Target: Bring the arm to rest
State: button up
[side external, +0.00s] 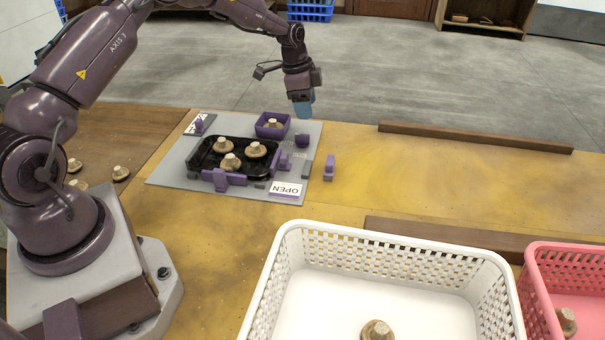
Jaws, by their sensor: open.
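My gripper (303,107) hangs from my arm above the far right part of the grey board (165,180). It has blue fingertips and holds nothing that I can see. The gap between the fingers is hard to make out from this side. A black tray (208,144) lies on the board, left of and below my gripper in the picture, with several brown mushrooms (230,161) in it. A purple box (286,122) beside the tray holds a mushroom (272,124). My gripper is apart from both containers.
A white basket (300,232) with one mushroom (377,330) stands in front. A pink basket (540,285) stands at the right. Dark wooden bars (475,137) lie on the yellow table. Loose mushrooms (120,173) lie near my base. An OPEN sign (286,189) stands on the board.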

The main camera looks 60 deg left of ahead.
jog(key=s+d+r+n+y, duration=0.1)
jog(key=s+d+r, duration=0.3)
jog(key=r, duration=0.3)
jog(key=s+d+r+n+t, duration=0.1)
jog(key=s+d+r, duration=0.25)
jog(key=r, duration=0.35)
jog(key=s+d+r+n+y, duration=0.1)
jog(key=s+d+r, duration=0.35)
jog(key=r, duration=0.25)
jog(key=s+d+r+n+t, duration=0.1)
jog(key=s+d+n, duration=0.1)
jog(key=s, duration=0.8)
jog(key=s+d+r+n+t, duration=0.1)
jog(key=s+d+n, duration=0.1)
jog(key=s, duration=0.8)
jog(key=shift+s+d+n+t+h, duration=0.35)
jog(key=shift+n+t+h, duration=0.05)
jog(key=shift+n, duration=0.3)
